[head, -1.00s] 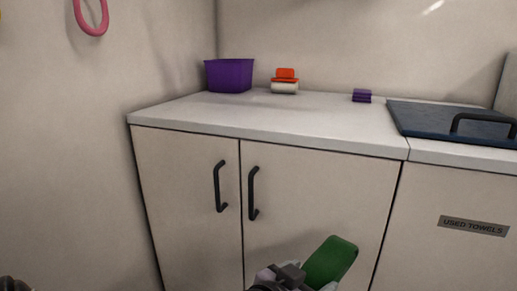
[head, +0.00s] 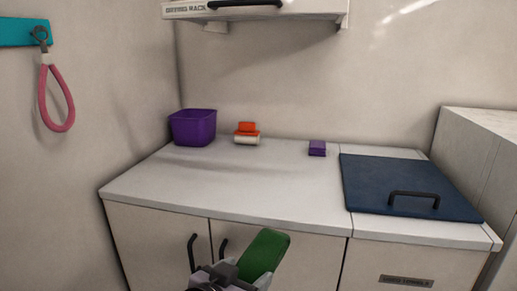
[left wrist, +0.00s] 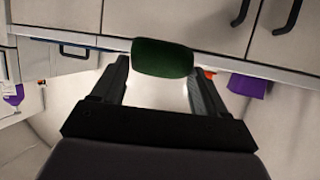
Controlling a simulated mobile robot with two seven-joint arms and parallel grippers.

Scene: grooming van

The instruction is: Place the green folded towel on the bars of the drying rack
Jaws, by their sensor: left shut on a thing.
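The green folded towel (head: 264,253) is at the bottom of the head view, in front of the cabinet doors. My left gripper (head: 236,274) is shut on it and holds it tilted. In the left wrist view the green towel (left wrist: 162,58) sits between the two fingertips. The drying rack (head: 270,12) is a white labelled unit on the back wall, cut off by the top edge of the head view. Its front has a dark handle (head: 245,3). Its bars do not show. My right gripper is not in view.
The counter (head: 255,185) holds a purple bin (head: 193,127), an orange and cream item (head: 246,134) and a small purple block (head: 317,148). A dark blue lid (head: 405,185) with a handle lies at right. A pink loop (head: 57,100) hangs on the left wall. The counter's middle is clear.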

